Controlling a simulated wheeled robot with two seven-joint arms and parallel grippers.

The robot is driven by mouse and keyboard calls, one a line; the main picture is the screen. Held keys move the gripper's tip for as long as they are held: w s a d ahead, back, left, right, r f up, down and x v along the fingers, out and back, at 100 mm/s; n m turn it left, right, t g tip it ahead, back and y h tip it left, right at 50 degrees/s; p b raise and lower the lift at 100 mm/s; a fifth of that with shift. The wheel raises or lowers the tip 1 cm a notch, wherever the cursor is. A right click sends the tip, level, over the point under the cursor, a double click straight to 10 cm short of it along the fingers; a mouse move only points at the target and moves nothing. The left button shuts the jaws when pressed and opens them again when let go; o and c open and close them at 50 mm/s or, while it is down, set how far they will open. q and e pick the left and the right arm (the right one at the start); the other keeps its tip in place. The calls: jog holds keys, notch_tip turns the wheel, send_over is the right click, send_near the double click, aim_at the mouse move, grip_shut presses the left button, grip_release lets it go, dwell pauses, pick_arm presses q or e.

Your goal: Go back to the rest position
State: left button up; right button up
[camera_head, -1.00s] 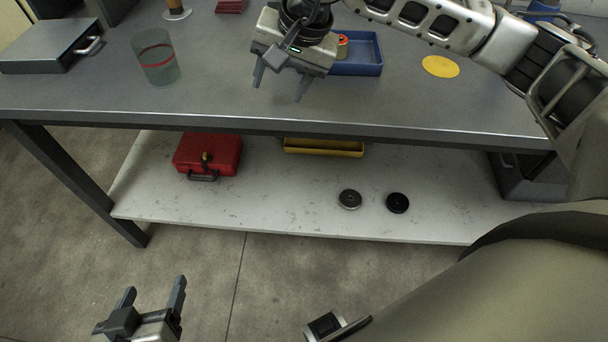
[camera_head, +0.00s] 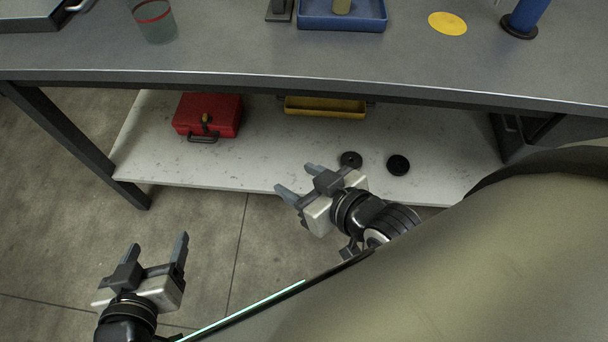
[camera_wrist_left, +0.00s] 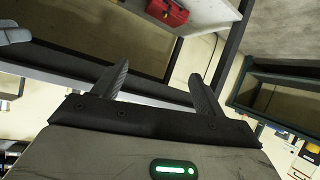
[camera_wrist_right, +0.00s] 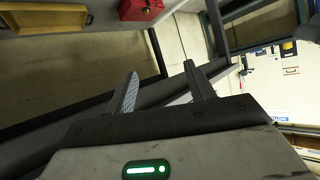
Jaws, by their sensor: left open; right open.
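My left gripper (camera_head: 155,252) is open and empty at the lower left of the head view, in front of the bench and over the floor. My right gripper (camera_head: 298,178) is open and empty near the middle of the head view. It shows in front of the lower shelf's near edge, its fingers pointing up and left. In the left wrist view the left gripper's fingers (camera_wrist_left: 158,85) stand apart with nothing between them. In the right wrist view the right gripper's fingers (camera_wrist_right: 162,85) also stand apart and empty.
The grey bench top (camera_head: 230,55) carries a glass with a red band (camera_head: 153,22), a blue tray (camera_head: 342,22) and a yellow disc (camera_head: 447,23). The lower shelf (camera_head: 250,165) holds a red toolbox (camera_head: 209,115), a yellow bin (camera_head: 325,107) and two black discs (camera_head: 398,165). Floor is clear between the grippers.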

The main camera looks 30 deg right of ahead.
jog(key=shift+s+f+m, duration=0.3)
jog(key=shift+s+f, duration=0.05)
jog(key=shift+r, duration=0.1)
pick_arm(q)
jog(key=r+p, duration=0.1)
jog(key=p, duration=0.3)
jog(key=r+g+p, duration=0.1)
jog(key=p, duration=0.1)
jog(key=shift+s+a+r+y+p, duration=0.15)
jog(key=shift+a+r+y+p, duration=0.15)
jog(key=shift+p, duration=0.1)
pick_arm(e)
jog(key=r, duration=0.1)
jog(key=r+g, duration=0.1)
jog(key=shift+d+r, duration=0.3)
jog(key=shift+r, duration=0.05)
